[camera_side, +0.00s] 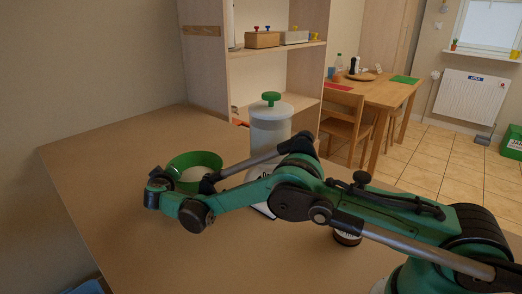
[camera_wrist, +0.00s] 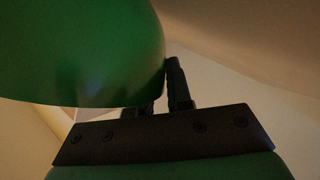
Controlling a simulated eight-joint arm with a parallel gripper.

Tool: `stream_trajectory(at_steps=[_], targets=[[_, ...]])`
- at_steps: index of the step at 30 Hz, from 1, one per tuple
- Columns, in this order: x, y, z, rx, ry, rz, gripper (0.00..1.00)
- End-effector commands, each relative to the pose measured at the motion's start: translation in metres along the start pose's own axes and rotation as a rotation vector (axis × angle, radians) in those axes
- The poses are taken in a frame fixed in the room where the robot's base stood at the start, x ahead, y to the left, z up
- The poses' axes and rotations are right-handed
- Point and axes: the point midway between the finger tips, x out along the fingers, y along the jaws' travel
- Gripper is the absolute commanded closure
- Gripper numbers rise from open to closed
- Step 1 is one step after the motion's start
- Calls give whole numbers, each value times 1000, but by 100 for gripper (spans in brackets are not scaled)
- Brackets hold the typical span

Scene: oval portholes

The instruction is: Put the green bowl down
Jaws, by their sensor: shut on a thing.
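The green bowl (camera_side: 207,158) is left of centre in the side view, behind my wrist, with its pale inside showing. It looks roughly upright, and my arm hides its lower part. I cannot tell whether it touches the table. In the wrist view the bowl (camera_wrist: 80,60) fills the upper left as a large smooth green curve. My gripper (camera_wrist: 165,90) is shut on the bowl's edge, with one dark finger in view on the right and the other mostly hidden by the bowl. The fingertips are hidden in the side view.
The brown table (camera_side: 110,160) is clear to the left of the bowl. A white canister with a green knob (camera_side: 270,128) stands close to the right of it. A dark-banded jar (camera_side: 347,238) is partly under my arm. A wooden shelf unit (camera_side: 285,65) stands behind.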

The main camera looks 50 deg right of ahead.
Motion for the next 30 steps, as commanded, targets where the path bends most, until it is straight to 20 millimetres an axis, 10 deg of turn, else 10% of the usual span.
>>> stream_trajectory(at_steps=[30], targets=[[-3,5,-7,-2,1,1,100]])
